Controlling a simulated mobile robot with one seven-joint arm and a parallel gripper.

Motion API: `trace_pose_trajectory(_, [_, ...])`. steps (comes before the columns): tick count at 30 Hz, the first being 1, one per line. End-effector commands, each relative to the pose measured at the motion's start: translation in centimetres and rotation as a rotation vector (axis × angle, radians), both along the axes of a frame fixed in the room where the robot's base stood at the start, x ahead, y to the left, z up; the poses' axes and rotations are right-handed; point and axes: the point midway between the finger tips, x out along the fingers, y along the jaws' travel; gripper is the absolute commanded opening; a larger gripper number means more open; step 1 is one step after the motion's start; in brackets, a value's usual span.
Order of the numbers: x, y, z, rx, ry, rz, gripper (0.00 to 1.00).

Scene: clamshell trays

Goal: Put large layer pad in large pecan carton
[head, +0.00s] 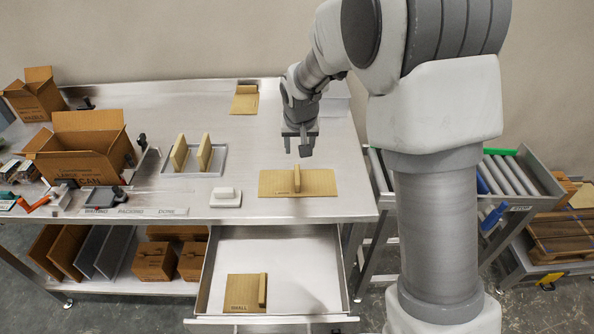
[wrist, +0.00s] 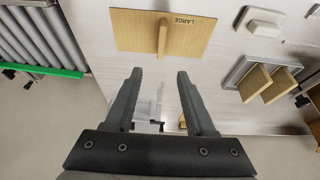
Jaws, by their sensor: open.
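The large layer pad (head: 275,184) is a flat tan board with an upright block-like grip at its middle. It lies on the right of the steel table. In the wrist view the pad (wrist: 135,30) shows the printed word LARGE. My gripper (head: 301,150) is open and empty, above the table and behind the pad in the head view. In the wrist view its fingers (wrist: 160,75) point toward the pad, apart from it. The pecan carton (head: 85,165) stands open on the left of the table, with lettering ending in CAN. Its inside is mostly hidden.
A tray (head: 193,174) with two upright tan pieces and a white block (head: 226,198) lie between pad and carton. Another pad (head: 244,104) lies at the back. An open drawer (head: 310,295) holds a smaller pad (head: 240,292). Another carton (head: 35,100) stands back left.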

Motion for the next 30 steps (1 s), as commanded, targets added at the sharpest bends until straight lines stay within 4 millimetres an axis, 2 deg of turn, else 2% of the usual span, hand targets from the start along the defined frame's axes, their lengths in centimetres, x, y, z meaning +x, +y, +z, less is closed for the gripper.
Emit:
trace_pose_trajectory(5, [0.3,0.1,-0.6,-0.001,0.002,0.001,0.55])
trace_pose_trajectory(21, [3.6,0.0,-9.1,-0.002,0.005,0.0,0.55])
trace_pose_trajectory(26, [4.4,0.1,-10.8,-0.001,0.003,0.0,0.55])
trace_pose_trajectory(30, [4.7,0.1,-11.4,0.0,0.001,0.0,0.55])
